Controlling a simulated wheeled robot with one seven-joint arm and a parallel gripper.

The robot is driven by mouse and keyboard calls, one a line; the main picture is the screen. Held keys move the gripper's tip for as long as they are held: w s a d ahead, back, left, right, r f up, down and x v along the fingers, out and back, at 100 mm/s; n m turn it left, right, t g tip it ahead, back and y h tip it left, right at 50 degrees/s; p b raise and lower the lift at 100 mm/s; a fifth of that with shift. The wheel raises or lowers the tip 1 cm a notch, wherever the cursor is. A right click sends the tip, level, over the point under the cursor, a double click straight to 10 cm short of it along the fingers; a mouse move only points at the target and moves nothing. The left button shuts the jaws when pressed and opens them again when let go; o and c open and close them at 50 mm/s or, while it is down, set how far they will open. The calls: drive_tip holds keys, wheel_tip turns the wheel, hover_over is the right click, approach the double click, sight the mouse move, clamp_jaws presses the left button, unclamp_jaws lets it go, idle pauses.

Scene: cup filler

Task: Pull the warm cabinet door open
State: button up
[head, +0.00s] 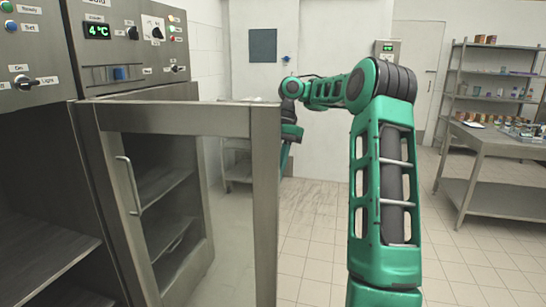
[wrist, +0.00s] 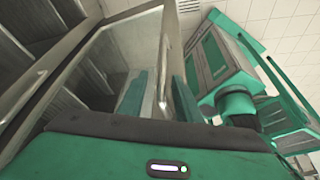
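A steel-framed glass door (head: 265,205) stands swung out from the left cabinet (head: 40,240), whose shelves show open at the lower left. I take it for the warm cabinet door; the label is not readable. My gripper (head: 292,132) is beyond the door's free edge, partly hidden behind it. In the wrist view the two green fingers (wrist: 160,98) are apart, beside the door's metal edge (wrist: 172,40). A light metal strip shows between them; I cannot tell whether they touch it. The outer face of the door and any handle there are hidden in the head view.
A neighbouring cabinet with a 4 °C display (head: 97,31) stands behind the door; a bar handle (head: 130,185) shows through the glass. A steel table (head: 490,150) and shelves (head: 500,75) stand at the right. Tiled floor (head: 320,240) between is clear.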

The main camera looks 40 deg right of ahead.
drive_tip(key=shift+v, duration=2.6)
drive_tip(key=shift+a, duration=0.1)
